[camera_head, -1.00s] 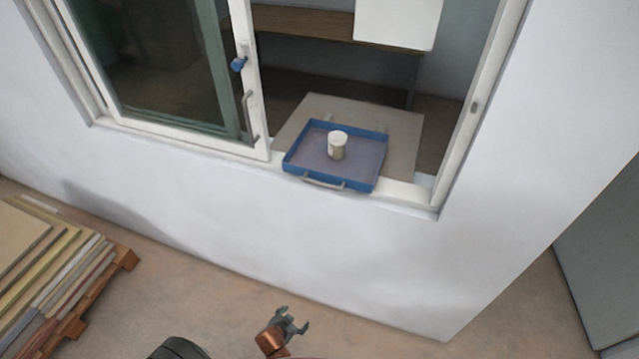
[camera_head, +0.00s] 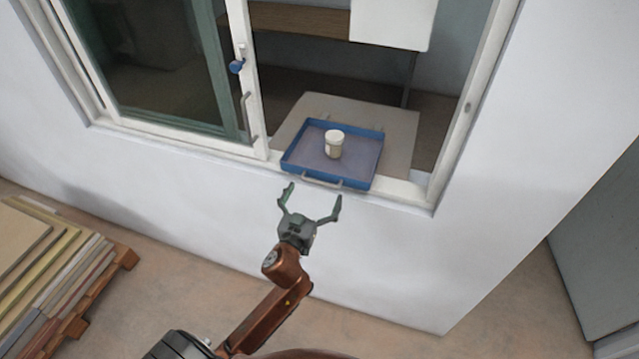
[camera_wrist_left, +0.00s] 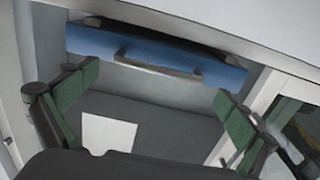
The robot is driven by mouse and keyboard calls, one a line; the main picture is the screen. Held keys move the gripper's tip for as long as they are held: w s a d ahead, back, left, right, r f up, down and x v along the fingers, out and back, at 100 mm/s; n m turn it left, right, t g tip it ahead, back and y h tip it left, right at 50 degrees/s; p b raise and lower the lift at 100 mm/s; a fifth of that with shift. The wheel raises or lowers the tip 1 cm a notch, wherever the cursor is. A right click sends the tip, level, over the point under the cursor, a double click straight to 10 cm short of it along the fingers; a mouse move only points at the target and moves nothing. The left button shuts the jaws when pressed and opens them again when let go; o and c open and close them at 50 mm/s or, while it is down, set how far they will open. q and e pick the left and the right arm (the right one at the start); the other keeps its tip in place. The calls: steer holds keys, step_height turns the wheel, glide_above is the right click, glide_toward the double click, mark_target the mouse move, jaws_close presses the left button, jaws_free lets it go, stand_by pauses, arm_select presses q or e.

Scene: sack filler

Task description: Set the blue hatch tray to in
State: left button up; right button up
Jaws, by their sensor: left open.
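The blue hatch tray (camera_head: 364,181) rests on the sill of the open window hatch, with a small white-lidded jar (camera_head: 334,145) standing in it. Its grey bar handle (camera_head: 322,182) is on the near side. My left gripper (camera_head: 313,203) is open and empty, just short of the handle in the head view. In the left wrist view the tray's blue front (camera_wrist_left: 150,50) and its handle (camera_wrist_left: 157,66) lie ahead, between and beyond the spread green-padded fingers. The gripper appears apart from the handle. My right gripper is not in view.
A sliding window sash (camera_head: 246,90) with a blue latch (camera_head: 237,66) and a handle stands left of the opening. A flat board (camera_head: 398,140) lies behind the tray inside. A pallet of stacked boards (camera_head: 50,270) is on the floor at left. The wall below the hatch is bare.

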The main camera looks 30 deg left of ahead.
mark_target(319, 184)
arm_select(q)
steer(key=shift+x, duration=2.05)
steer(key=shift+c, duration=0.4)
